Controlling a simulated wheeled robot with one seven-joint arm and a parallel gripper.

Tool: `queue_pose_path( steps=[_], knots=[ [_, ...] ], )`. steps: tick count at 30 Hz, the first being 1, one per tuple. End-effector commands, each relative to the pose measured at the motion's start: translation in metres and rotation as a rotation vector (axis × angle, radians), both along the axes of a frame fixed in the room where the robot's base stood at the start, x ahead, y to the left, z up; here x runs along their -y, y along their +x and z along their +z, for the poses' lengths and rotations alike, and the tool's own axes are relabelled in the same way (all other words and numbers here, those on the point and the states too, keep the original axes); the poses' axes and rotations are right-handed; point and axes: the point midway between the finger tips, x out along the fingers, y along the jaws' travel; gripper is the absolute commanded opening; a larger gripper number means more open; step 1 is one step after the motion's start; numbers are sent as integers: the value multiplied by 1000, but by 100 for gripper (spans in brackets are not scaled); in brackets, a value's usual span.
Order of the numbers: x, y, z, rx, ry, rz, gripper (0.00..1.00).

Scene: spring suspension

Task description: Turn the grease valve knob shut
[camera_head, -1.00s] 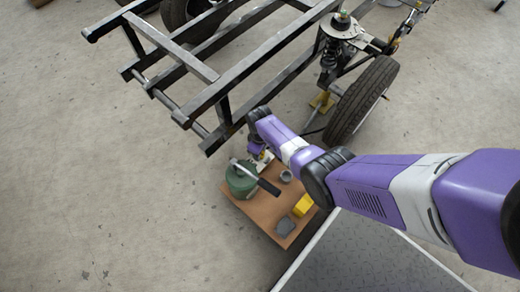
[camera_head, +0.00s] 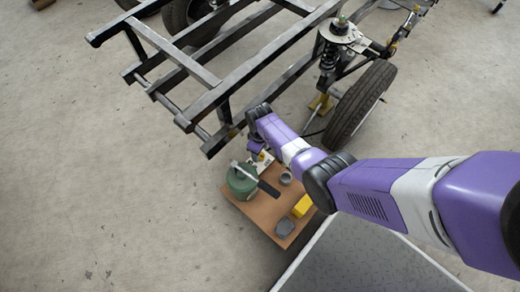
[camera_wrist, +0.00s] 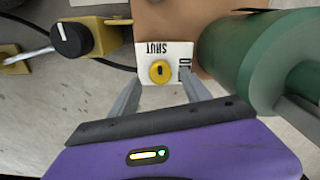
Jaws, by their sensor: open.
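A white plate (camera_wrist: 178,50) marked SHUT, with a second label partly hidden by a finger, lies ahead of my gripper in the wrist view. On it is a round yellow knob (camera_wrist: 160,71) with a short dark mark. My gripper (camera_wrist: 160,78) is open; its two grey fingers stand on either side of the knob in the picture. I cannot tell whether they touch it. In the head view, my gripper (camera_head: 259,153) is low beside the brown board, and the knob is too small to make out.
A green can (camera_wrist: 245,50) with a lever is close to the right finger. A black knob (camera_wrist: 70,39) with a white pointer sits on a yellow block at left. The brown board (camera_head: 262,215) also bears a yellow block (camera_head: 302,205). The metal frame (camera_head: 215,95) stands behind.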

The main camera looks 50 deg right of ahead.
Motion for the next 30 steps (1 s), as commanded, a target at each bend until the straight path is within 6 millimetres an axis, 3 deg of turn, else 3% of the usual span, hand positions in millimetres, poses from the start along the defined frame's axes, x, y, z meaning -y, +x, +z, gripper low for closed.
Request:
queue_pose_path(
  steps=[1,3,9,30],
  knots=[
    [0,0,14,1,0,0,56],
    [0,-1,24,0,0,1,56],
    [0,0,43,0,0,1,56],
    [0,-1,45,-1,1,1,56]
  ],
)
